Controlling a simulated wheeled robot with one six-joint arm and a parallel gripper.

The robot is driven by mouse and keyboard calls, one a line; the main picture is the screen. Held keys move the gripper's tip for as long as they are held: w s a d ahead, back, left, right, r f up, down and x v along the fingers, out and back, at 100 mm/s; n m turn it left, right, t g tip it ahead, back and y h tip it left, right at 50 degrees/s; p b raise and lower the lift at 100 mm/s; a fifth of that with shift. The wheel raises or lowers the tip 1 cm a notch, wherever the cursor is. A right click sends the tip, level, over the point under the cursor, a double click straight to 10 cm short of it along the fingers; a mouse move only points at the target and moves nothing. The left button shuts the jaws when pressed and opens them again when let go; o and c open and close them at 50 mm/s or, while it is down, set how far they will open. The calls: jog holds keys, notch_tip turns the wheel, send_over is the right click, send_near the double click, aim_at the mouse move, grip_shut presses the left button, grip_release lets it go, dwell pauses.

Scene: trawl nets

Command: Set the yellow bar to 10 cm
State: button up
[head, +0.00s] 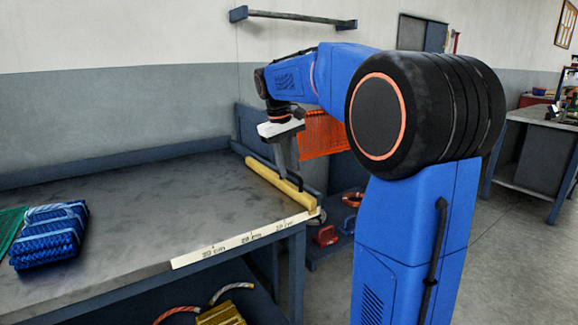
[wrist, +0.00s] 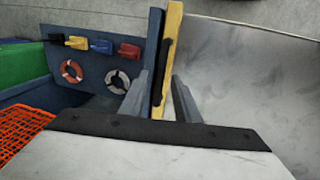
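The yellow bar (head: 266,175) lies along the right edge of the grey table (head: 150,195). Its near end is at the right end of the white scale (head: 232,243), to the right of the 10 cm label (head: 285,223). The 20 cm and 30 cm labels lie further left. A dark handle (wrist: 161,78) runs along the bar. My gripper (head: 287,177) is down at the bar, pointing downward. In the wrist view my gripper (wrist: 161,78) has its fingers apart, one on each side of the handle. Whether either finger touches it I cannot tell.
A blue folded net (head: 50,235) and a green net (head: 10,228) lie at the table's left. The tabletop between them and the bar is clear. An orange net (head: 325,135) hangs beyond the table's right side, also seen in the wrist view (wrist: 22,130).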

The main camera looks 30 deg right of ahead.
grip_shut()
jog(key=a, duration=0.9)
jog(key=shift+s, duration=0.15)
jog(key=shift+a, duration=0.1)
grip_release()
jog(key=shift+r, duration=0.15)
jog(key=a+r, duration=0.3)
jog(key=r, duration=1.3)
jog(key=shift+a+r, duration=0.2)
jog(key=shift+r, duration=0.2)
